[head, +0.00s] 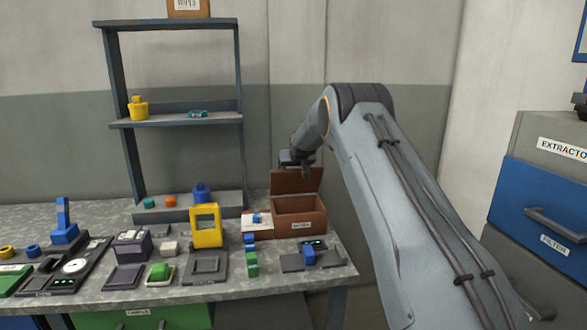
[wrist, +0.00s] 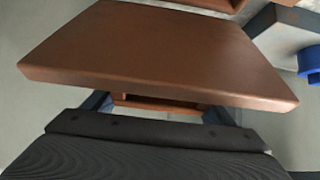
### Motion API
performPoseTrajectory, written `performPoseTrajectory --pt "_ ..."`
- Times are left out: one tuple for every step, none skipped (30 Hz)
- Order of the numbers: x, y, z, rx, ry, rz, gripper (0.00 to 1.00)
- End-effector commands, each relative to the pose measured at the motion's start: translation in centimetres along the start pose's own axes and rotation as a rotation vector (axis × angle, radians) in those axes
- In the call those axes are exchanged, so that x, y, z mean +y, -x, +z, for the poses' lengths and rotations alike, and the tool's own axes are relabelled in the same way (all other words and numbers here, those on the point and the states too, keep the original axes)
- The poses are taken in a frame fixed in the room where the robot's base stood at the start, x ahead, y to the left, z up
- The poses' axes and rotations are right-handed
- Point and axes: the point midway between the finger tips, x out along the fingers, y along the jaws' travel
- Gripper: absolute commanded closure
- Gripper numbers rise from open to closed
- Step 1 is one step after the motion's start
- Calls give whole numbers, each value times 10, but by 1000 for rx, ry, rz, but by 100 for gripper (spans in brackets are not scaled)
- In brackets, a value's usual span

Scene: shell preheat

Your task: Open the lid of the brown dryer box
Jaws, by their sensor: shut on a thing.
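The brown dryer box (head: 300,226) stands toward the back right of the bench, with its inside showing. Its lid (head: 297,181) is raised and tilted well up at the back of the box. My gripper (head: 300,168) is at the lid's upper edge. In the wrist view the lid (wrist: 160,50) fills the upper middle as a broad brown panel. My fingers (wrist: 160,104) show just below it, shut on a part of the lid that is mostly hidden by the lid's edge and my gripper body.
A white labelled block (head: 257,223) is left of the box. A yellow frame (head: 206,226) and several small blocks stand further left. A dark device with a blue block (head: 308,256) lies in front. A shelf rack (head: 180,121) rises behind, left.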

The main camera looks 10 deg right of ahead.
Motion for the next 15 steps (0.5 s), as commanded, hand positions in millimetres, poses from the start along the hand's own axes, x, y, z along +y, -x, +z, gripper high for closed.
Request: performPoseTrajectory --pt "0 -6 16 -25 0 0 62" --pt "0 -6 16 -25 0 0 62" --pt "0 -6 16 -25 0 0 62" --pt "0 -6 16 -25 0 0 62" --pt "0 -6 16 -25 0 0 62" --pt "0 -6 16 -25 0 0 62" --pt "0 -6 16 -25 0 0 62" --pt "0 -6 15 -25 0 0 62" --pt "0 -6 15 -25 0 0 62" --pt "0 -6 15 -25 0 0 62" --pt "0 -6 15 -24 0 0 62" --pt "0 -6 15 -24 0 0 62" --pt "0 -6 15 -24 0 0 20" --pt "0 -6 16 -25 0 0 15" --pt "0 -6 16 -24 0 0 8"
